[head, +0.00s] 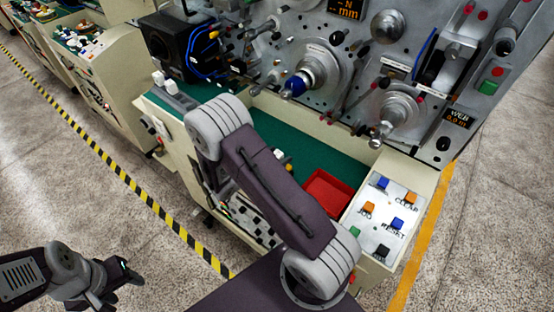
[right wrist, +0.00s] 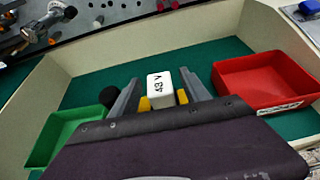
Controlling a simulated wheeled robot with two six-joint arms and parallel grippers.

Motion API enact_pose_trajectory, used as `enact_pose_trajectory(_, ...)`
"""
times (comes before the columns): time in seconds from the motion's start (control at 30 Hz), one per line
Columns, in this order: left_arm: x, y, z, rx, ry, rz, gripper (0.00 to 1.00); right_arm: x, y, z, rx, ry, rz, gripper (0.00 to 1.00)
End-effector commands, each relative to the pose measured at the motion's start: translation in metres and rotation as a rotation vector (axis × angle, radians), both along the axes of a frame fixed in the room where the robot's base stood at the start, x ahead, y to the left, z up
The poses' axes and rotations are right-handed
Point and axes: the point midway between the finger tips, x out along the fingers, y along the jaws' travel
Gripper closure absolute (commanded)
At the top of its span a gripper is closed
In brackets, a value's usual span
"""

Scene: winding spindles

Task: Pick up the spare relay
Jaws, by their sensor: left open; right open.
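In the right wrist view a small white block with dark lettering (right wrist: 161,90), which looks like the spare relay, stands on a green surface. My right gripper (right wrist: 163,100) is open, with its yellow-padded fingers on either side of the block's near part. I cannot tell whether the pads touch it. In the head view my right arm covers much of this area, and only a small white and yellow bit shows beside it. My left gripper (head: 128,273) is open and empty over the floor at the lower left.
A red tray (right wrist: 262,80) lies right of the block and a green tray (right wrist: 72,135) left. A dark round object (right wrist: 109,97) sits close to the left finger. A cream wall (right wrist: 190,42) rises behind. A button panel (head: 384,217) stands at right in the head view.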

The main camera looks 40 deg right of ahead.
Motion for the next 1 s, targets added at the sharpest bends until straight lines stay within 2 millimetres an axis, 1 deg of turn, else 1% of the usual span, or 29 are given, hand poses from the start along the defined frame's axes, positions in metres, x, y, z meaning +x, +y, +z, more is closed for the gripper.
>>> enact_pose_trajectory(0.1,0.0,0.0,-0.001,0.0,0.0,0.0,0.48,0.0,0.0,0.0,0.0,0.0,0.001,0.45)
enact_pose_trajectory(0.13,0.0,0.0,-0.001,0.0,0.0,0.0,0.48,0.0,0.001,0.0,0.0,0.0,0.001,0.51)
enact_pose_trajectory(0.17,0.0,0.0,-0.001,0.0,0.0,0.0,0.48,0.0,0.001,0.0,0.0,0.0,0.001,0.59)
enact_pose_trajectory(0.2,0.0,0.0,-0.001,0.0,0.0,0.0,0.48,0.0,0.001,0.0,0.0,0.0,0.001,0.71)
enact_pose_trajectory(0.27,0.0,0.0,-0.001,0.0,0.0,0.0,0.48,0.0,0.001,0.0,0.0,0.0,0.001,0.87)
enact_pose_trajectory(0.3,0.0,0.0,-0.001,0.0,0.0,0.0,0.48,0.0,0.001,0.0,0.0,0.0,0.001,0.98)
enact_pose_trajectory(0.33,0.0,0.0,-0.001,0.0,0.0,0.0,0.48,0.0,0.001,0.0,0.0,0.0,0.001,1.0)
enact_pose_trajectory(0.57,0.0,0.0,-0.001,0.0,0.0,0.0,0.48,0.0,0.001,0.0,0.0,-0.001,0.001,1.0)
enact_pose_trajectory(0.67,0.0,0.0,-0.001,0.0,0.0,0.0,0.48,0.0,0.001,0.004,0.001,-0.003,0.0,1.0)
enact_pose_trajectory(0.77,0.0,0.0,-0.003,0.0,0.0,0.0,0.48,0.0,0.001,0.014,0.001,-0.004,-0.001,1.0)
enact_pose_trajectory(0.93,0.0,0.0,-0.007,0.0,0.0,0.0,0.48,0.0,0.001,0.043,0.002,-0.008,-0.001,1.0)
enact_pose_trajectory(1.0,0.0,0.0,-0.011,0.0,0.0,0.0,0.48,-0.013,-0.012,0.05,0.001,-0.002,-0.004,1.0)
